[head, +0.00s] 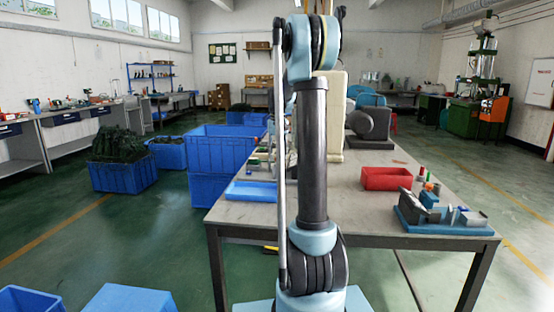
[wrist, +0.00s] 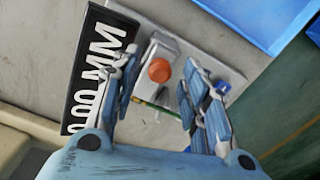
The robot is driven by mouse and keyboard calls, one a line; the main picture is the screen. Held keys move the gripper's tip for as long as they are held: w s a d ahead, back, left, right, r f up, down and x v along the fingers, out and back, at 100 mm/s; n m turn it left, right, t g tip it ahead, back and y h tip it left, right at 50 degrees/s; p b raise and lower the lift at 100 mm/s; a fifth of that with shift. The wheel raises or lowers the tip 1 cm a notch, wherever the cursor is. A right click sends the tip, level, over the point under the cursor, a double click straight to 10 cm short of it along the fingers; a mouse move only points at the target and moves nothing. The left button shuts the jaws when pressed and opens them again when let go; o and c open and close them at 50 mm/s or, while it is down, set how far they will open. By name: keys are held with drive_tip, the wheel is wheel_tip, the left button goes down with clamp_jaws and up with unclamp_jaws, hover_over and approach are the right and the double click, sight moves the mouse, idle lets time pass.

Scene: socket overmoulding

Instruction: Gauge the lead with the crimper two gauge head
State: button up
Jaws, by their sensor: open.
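In the wrist view, a gauge unit sits on a light grey plate (wrist: 222,72). It has a black display (wrist: 97,62) with white figures ending in "00 MM", and a pale block (wrist: 155,50) with an orange round button (wrist: 159,70). My gripper (wrist: 160,66) is open, its two blue fingers on either side of the button, with nothing seen between them in its hold. A thin green and yellow strand (wrist: 150,106) shows below the button; I cannot tell whether it is the lead. In the head view my arm hides the gripper and gauge.
A blue tray (head: 251,191) lies on the table's (head: 340,212) left side; a blue surface (wrist: 262,18) also shows near the gauge in the wrist view. A red bin (head: 386,178) and a blue-based fixture (head: 445,222) stand at the right. Blue crates (head: 222,150) stand left of the table.

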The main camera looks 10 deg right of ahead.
drive_tip(key=shift+f, duration=0.75)
drive_tip(key=shift+c, duration=0.2)
clamp_jaws()
drive_tip(key=shift+w+d, duration=0.25)
drive_tip(key=shift+w, duration=0.5)
drive_tip(key=shift+w+d, duration=0.25)
drive_tip(key=shift+w, duration=0.45)
drive_tip(key=shift+w+d, duration=0.25)
drive_tip(key=shift+w, duration=0.5)
drive_tip(key=shift+o, duration=0.2)
unclamp_jaws()
drive_tip(key=shift+w, duration=0.1)
